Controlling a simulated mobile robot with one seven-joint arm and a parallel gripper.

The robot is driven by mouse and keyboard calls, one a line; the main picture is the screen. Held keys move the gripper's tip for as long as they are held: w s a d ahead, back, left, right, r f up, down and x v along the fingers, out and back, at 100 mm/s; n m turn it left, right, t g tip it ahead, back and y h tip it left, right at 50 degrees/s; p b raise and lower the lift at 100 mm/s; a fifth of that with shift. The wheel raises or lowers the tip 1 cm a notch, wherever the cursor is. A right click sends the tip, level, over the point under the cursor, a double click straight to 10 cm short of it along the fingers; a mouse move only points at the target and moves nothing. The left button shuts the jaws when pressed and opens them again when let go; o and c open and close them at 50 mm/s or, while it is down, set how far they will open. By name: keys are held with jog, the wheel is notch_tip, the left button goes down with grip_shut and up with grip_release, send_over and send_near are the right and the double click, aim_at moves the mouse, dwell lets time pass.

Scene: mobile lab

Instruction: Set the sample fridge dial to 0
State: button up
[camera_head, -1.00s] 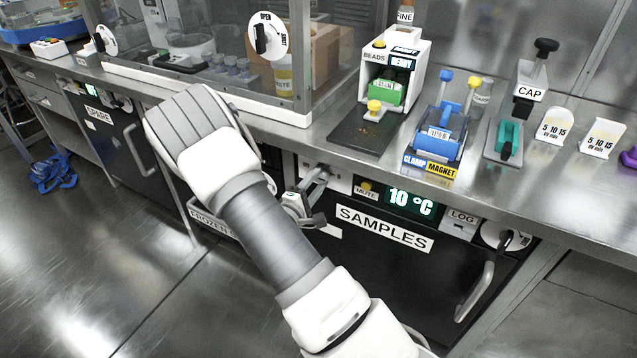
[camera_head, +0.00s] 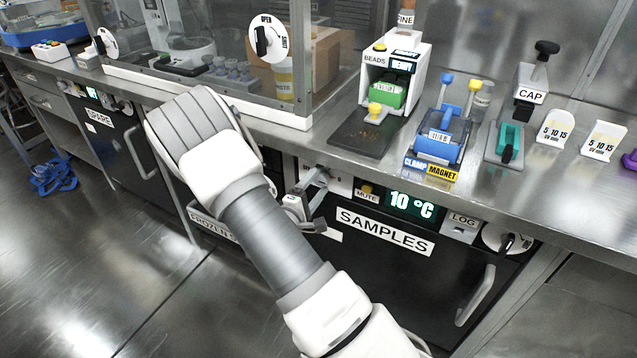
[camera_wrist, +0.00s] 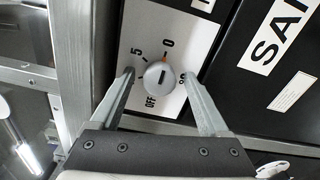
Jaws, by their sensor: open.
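The sample fridge dial (camera_wrist: 161,76) is a round grey knob on a white plate, marked 5, 0 and OFF; a mark at the right is partly hidden. An orange line shows at the knob's upper edge, towards the 0. My gripper (camera_wrist: 157,76) is open, with one finger on each side of the knob; whether they touch it is unclear. In the head view my gripper (camera_head: 312,192) is at the fridge's control panel, hiding the knob. The fridge display (camera_head: 411,205) reads 10 °C above the SAMPLES label (camera_head: 384,231).
A MUTE button (camera_head: 366,190), LOG box (camera_head: 461,227) and round white switch (camera_head: 506,239) share the fridge front. The fridge handle (camera_head: 475,296) sticks out lower right. The bench above holds a beads machine (camera_head: 394,70) and a clamp device (camera_head: 440,135).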

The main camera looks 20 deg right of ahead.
jog(key=p+v, duration=0.3)
jog(key=v, duration=1.4)
jog(key=shift+s+a, duration=0.15)
jog(key=shift+r, duration=0.1)
jog(key=s+d+r+m+g+y, duration=0.35)
jog(key=s+r+m+g, duration=0.2)
jog(key=s+r, duration=0.2)
jog(key=s+d+r+m+g+y, duration=0.2)
jog(key=s+r+m+g+y, duration=0.2)
jog(key=s+r+g+y, duration=0.25)
jog(key=s+a+r+t+y, duration=0.3)
jog(key=a+r+t+y, duration=0.15)
jog(key=r+t, duration=0.4)
notch_tip(320, 180, up, 25)
jog(key=a+g+p, duration=0.1)
jog(key=p, duration=2.2)
jog(key=shift+w, duration=0.25)
